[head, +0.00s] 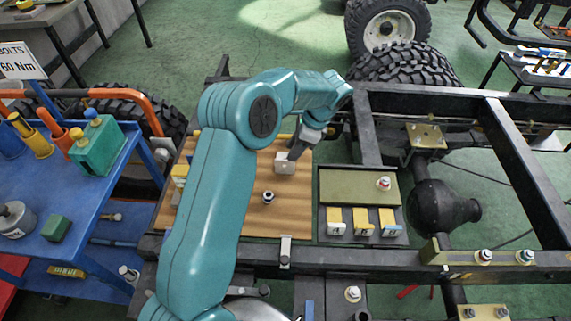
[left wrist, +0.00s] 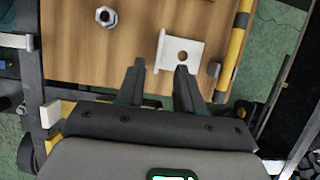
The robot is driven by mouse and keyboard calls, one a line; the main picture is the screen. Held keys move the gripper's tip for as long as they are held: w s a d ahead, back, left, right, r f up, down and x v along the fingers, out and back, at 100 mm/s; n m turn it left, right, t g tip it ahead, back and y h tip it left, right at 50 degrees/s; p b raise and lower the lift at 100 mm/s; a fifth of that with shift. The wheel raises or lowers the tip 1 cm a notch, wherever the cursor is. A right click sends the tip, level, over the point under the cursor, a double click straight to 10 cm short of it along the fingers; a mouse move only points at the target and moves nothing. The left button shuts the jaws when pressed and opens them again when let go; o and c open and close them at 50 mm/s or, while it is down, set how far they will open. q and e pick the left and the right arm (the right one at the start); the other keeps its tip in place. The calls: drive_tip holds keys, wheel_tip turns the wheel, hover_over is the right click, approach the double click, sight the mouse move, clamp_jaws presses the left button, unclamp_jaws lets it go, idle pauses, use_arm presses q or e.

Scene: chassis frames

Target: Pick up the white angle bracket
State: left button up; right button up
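The white angle bracket (head: 285,165) lies on the wooden board (head: 255,212), near the board's far right side. In the left wrist view the bracket (left wrist: 184,49) has a flat plate with a hole and a raised flange on its left edge. My left gripper (head: 295,153) is just above and beside the bracket, fingers pointing down at it. In the left wrist view the left gripper (left wrist: 160,66) is open and empty, with the flange just ahead of the gap between its fingertips. Whether a finger touches the bracket cannot be told. My right gripper is not in view.
A hex nut (head: 268,197) lies on the board. A tray (head: 362,188) with several yellow-and-white blocks sits to the right, inside the black chassis frame (head: 500,130). A yellow-and-black striped bar (left wrist: 236,45) runs along the board's edge. A blue cart (head: 75,225) stands left.

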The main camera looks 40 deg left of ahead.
sight(285, 160)
use_arm(q)
drive_tip(key=shift+s+a+f, duration=0.2)
drive_tip(key=shift+s+f, duration=0.15)
drive_tip(key=shift+f, duration=0.15)
drive_tip(key=x, duration=0.5)
drive_tip(key=shift+a, duration=0.1)
clamp_jaws()
